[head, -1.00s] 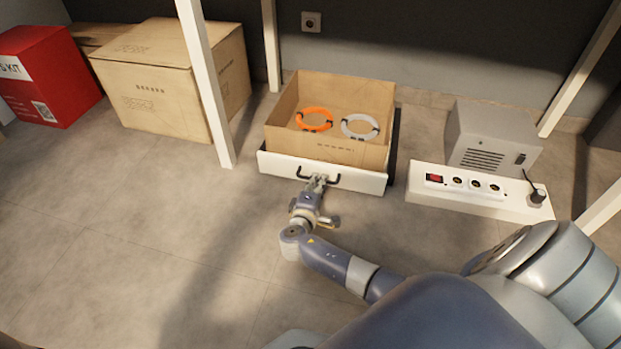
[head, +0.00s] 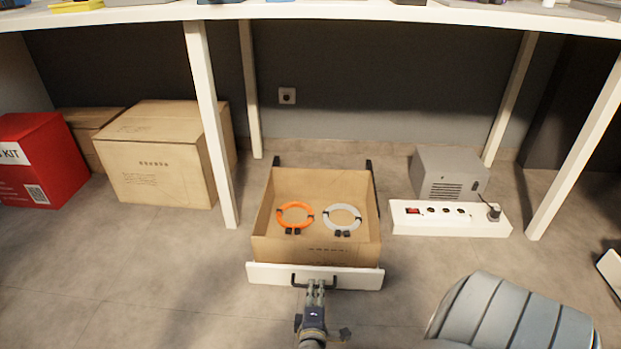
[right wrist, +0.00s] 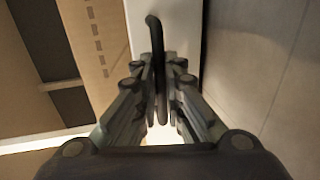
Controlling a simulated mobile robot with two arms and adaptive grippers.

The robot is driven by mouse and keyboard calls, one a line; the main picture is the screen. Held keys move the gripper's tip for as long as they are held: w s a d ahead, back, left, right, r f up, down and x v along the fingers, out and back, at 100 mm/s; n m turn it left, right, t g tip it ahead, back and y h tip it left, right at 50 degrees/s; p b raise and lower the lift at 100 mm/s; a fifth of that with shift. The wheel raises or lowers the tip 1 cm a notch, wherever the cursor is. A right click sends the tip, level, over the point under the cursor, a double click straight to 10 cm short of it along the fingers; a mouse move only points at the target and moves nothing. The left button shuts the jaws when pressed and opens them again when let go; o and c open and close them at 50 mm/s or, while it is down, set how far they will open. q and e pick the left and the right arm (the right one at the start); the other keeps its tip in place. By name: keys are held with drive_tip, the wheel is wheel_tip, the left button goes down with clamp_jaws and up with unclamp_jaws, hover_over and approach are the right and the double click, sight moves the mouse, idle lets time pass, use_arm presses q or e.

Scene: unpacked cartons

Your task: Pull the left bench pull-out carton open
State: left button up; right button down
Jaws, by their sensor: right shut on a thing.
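The pull-out carton (head: 315,250) is an open brown box with a white front panel (head: 260,274) and a black bar handle (head: 298,280). It stands out on the floor under the bench, with dark rails showing behind it. An orange ring (head: 295,205) and a pale grey ring (head: 342,207) lie inside. My right gripper (head: 315,288) is at the handle in front of the panel. In the right wrist view its fingers (right wrist: 160,95) are closed around the black handle (right wrist: 156,45). My left gripper is not in view.
A white bench (head: 300,12) spans above, with a leg (head: 213,130) left of the carton. Closed cartons (head: 155,165) and a red box (head: 38,165) stand at left. A grey unit (head: 450,175) and white power strip (head: 440,222) sit at right.

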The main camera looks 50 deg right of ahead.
drive_tip(key=shift+v, duration=0.8)
drive_tip(key=shift+f, duration=0.2)
drive_tip(key=c, duration=1.7)
unclamp_jaws()
drive_tip(key=shift+r, duration=0.1)
drive_tip(key=o, duration=0.9)
drive_tip(key=r, duration=0.8)
drive_tip(key=shift+w+d+r, duration=0.2)
drive_tip(key=shift+d+r, duration=0.1)
drive_tip(key=shift+r, duration=0.1)
drive_tip(key=shift+s+r, duration=0.15)
drive_tip(key=shift+r, duration=0.65)
drive_tip(key=c, duration=0.4)
drive_tip(key=shift+a, duration=0.15)
drive_tip(key=c, duration=0.5)
drive_tip(key=shift+s+f, duration=0.1)
drive_tip(key=shift+f, duration=0.05)
